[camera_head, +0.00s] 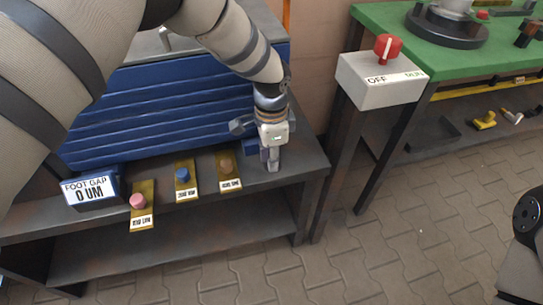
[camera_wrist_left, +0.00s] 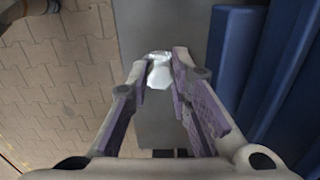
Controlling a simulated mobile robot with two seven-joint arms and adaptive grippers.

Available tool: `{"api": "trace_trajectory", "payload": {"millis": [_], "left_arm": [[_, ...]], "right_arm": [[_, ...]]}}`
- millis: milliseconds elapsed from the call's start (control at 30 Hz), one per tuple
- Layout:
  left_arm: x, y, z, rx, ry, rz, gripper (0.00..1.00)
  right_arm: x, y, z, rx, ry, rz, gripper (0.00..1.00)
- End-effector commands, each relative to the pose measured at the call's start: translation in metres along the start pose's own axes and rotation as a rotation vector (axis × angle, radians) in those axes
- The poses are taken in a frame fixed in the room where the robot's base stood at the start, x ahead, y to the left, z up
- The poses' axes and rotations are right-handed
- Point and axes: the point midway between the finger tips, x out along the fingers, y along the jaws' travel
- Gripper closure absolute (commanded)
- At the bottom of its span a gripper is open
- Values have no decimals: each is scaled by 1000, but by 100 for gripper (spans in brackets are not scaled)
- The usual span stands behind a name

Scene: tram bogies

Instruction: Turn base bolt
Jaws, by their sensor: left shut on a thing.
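The base bolt (camera_wrist_left: 159,72) shows in the left wrist view as a pale silvery, faceted head between the fingertips. My left gripper (camera_wrist_left: 161,66) is shut on it, one purple-padded finger on each side. In the head view my left gripper (camera_head: 272,158) points down at the right end of the dark bench, beside the blue ribbed machine (camera_head: 180,97). There the gripper hides most of the bolt. A small display (camera_head: 90,190) on the bench's left reads "FOOT GAP 0 UM". My right gripper is not in view.
Yellow plates with a pink button (camera_head: 137,201), a blue button (camera_head: 183,174) and a brown button (camera_head: 227,165) lie left of the gripper. A grey switch box (camera_head: 382,82) with a red knob (camera_head: 387,47) stands right. A green table (camera_head: 490,45) is behind it.

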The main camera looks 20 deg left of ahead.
Motion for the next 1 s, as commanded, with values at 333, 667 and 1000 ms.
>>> {"api": "trace_trajectory", "payload": {"millis": [333,667,1000], "left_arm": [[0,0,0,31,-2,1,100],[0,0,0,29,-2,1,63],[-3,0,0,29,0,0,61]], "right_arm": [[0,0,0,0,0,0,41],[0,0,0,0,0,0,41],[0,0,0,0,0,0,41]]}}
